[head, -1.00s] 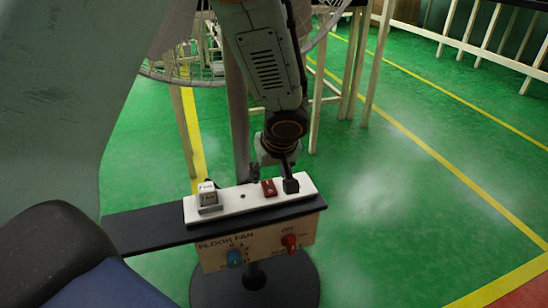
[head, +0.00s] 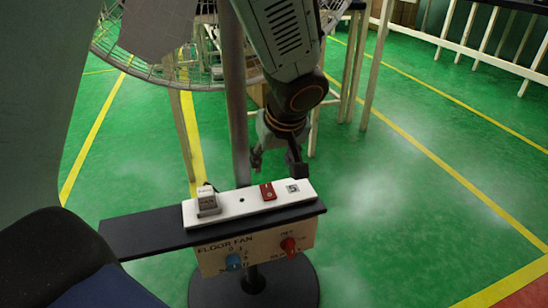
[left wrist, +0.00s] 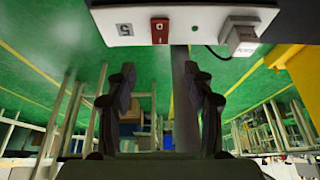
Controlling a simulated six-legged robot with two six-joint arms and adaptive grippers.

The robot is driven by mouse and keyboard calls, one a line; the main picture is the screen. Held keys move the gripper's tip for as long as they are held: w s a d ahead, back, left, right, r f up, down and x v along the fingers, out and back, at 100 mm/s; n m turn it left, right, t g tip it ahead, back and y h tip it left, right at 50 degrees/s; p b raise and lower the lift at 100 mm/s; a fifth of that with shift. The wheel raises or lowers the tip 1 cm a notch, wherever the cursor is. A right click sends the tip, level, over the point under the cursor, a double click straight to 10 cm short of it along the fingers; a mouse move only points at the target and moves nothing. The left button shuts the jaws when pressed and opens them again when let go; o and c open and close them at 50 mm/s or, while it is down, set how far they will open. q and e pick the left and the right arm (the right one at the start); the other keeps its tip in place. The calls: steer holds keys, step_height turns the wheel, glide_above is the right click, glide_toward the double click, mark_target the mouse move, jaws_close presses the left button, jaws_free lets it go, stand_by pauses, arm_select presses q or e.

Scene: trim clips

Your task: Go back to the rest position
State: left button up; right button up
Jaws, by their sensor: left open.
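My left gripper (head: 277,163) is open and empty in the head view, above and behind the white power strip (head: 240,203). In the left wrist view the two fingers of my left gripper (left wrist: 165,100) stand apart with nothing between them. The strip also shows at the top of the left wrist view (left wrist: 185,24), with a red switch (left wrist: 160,31), a socket marked 5 (left wrist: 124,29) and a grey plug (left wrist: 240,38) in it. The fingers look clear of the strip. My right gripper is not in view.
A round fan cage (head: 150,72) and a pole (head: 237,120) stand behind. Green floor (head: 400,220) to the right is open.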

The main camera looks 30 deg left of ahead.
arm_select(q)
steer(key=s+d+f+m+g+h, duration=0.1)
steer(key=s+d+f+m+h, duration=0.15)
steer(key=s+f, duration=0.45)
steer(key=s+d+f+m+g+h, duration=0.1)
steer(key=s+d+f+m, duration=0.15)
steer(key=f, duration=0.95)
steer(key=s+f+m+g, duration=0.1)
steer(key=s+f+m, duration=0.1)
steer(key=s+f, duration=0.5)
steer(key=s+f+m, duration=0.2)
steer(key=s+f, duration=0.1)
steer(key=s, duration=0.8)
step_height(320, 180, up, 13)
steer(key=s+p, duration=0.1)
steer(key=p, duration=1.2)
steer(key=shift+a, duration=0.4)
steer(key=shift+f, duration=0.1)
